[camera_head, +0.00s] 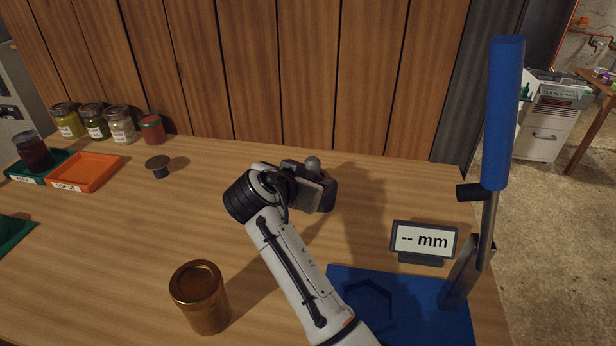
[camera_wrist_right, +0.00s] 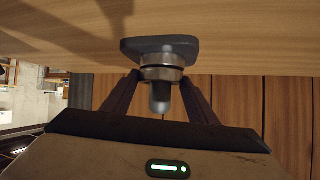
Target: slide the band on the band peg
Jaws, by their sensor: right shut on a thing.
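The band peg stands toward the back middle of the table; its grey rounded tip (camera_head: 312,163) shows above my right gripper (camera_head: 300,188). In the right wrist view, which is upside down, the peg's dark base (camera_wrist_right: 160,46) is at the top and its tip (camera_wrist_right: 160,98) points down. The silver band (camera_wrist_right: 162,72) is around the peg, close to the base, with the tip sticking out through it. My right gripper (camera_wrist_right: 162,85) has a finger on each side and is shut on the band. The fingers hide the band in the head view. My left gripper is not in view.
A golden-brown jar (camera_head: 200,298) stands at front left. A blue press (camera_head: 400,310) with a tall lever and a "-- mm" display (camera_head: 424,240) are on the right. A small dark knob-like piece (camera_head: 158,165), orange tray (camera_head: 86,172) and several labelled jars (camera_head: 94,122) are back left.

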